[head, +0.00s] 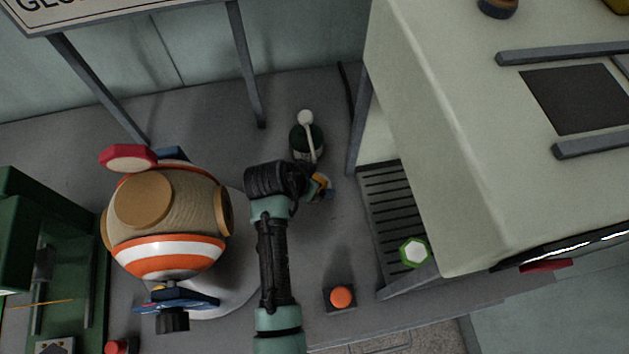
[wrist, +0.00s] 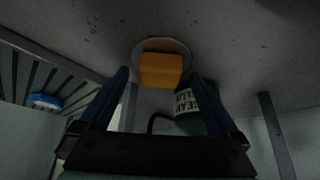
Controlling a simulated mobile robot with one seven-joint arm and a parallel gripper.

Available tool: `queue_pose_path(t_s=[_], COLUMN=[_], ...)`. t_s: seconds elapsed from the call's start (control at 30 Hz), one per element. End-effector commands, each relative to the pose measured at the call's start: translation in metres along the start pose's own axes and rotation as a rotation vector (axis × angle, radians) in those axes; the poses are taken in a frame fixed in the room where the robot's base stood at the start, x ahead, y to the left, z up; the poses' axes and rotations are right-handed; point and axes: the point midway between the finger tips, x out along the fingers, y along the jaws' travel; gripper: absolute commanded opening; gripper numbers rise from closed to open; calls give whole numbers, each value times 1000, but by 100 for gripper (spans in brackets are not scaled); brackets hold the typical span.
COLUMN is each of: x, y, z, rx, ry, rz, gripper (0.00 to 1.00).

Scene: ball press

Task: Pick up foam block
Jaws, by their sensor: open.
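The foam block (wrist: 161,70) is orange and sits on a round pale pad in the wrist view. It shows ahead of and between the two dark blue fingers of my gripper (wrist: 159,76). The fingers are open, and I cannot tell whether either one touches the block. In the head view, my gripper (head: 323,188) is low over the bench, and a small orange patch of the foam block (head: 319,180) shows beside it. The arm hides most of the block there.
A dark green labelled jar (head: 307,147) with a white-topped stick stands just behind my gripper. A slatted tray (head: 385,205) with a green-and-white hexagonal piece (head: 414,252) lies to the right, under a big pale machine (head: 470,120). An orange button (head: 341,297) and a striped ball (head: 168,225) are nearby.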

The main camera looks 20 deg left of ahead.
Motion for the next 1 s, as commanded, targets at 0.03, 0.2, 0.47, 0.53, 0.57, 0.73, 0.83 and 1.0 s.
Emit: queue_pose_path(t_s=[0.03, 0.2, 0.47, 0.53, 0.57, 0.73, 0.83, 1.0], x=[1, 1, 0, 0, 0, 0, 0, -2], y=[0, 0, 0, 0, 0, 0, 0, 0], z=[0, 0, 0, 0, 0, 0, 0, -2], rx=[0, 0, 0, 0, 0, 0, 0, 0], ry=[0, 1, 1, 1, 1, 1, 1, 1], rz=[0, 0, 0, 0, 0, 0, 0, 0], gripper=[98, 98, 51, 38, 33, 2, 1, 1])
